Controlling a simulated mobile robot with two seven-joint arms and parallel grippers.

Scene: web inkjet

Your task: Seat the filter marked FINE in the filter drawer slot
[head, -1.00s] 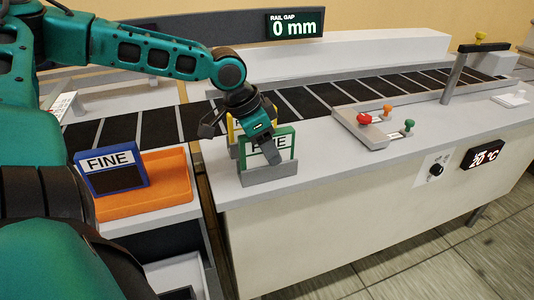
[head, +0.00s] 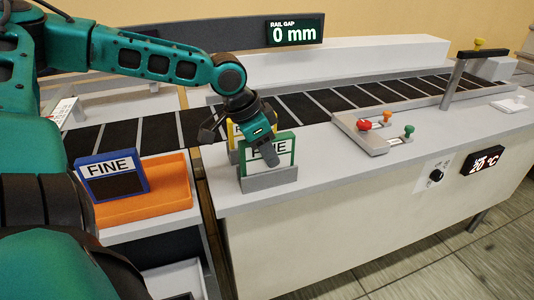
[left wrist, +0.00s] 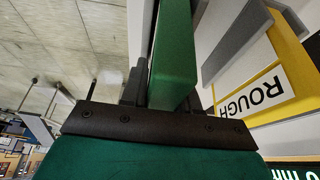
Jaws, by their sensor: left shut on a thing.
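A green-framed filter (head: 284,156) stands upright in a grey stand (head: 268,179) on the near left of the white machine top. In the left wrist view the green frame (left wrist: 175,55) runs up between the fingers. A blue-framed filter marked FINE (head: 112,168) leans upright in the orange tray (head: 165,195) on the left. I cannot make out the drawer slot for certain. My right gripper is not in view.
A yellow-framed filter (head: 233,130) stands just behind the green one; its ROUGH label shows in the left wrist view (left wrist: 266,90). A dark belt (head: 300,104) runs behind. A panel with coloured knobs (head: 372,140) stands right. A light open compartment (head: 172,280) shows below the tray.

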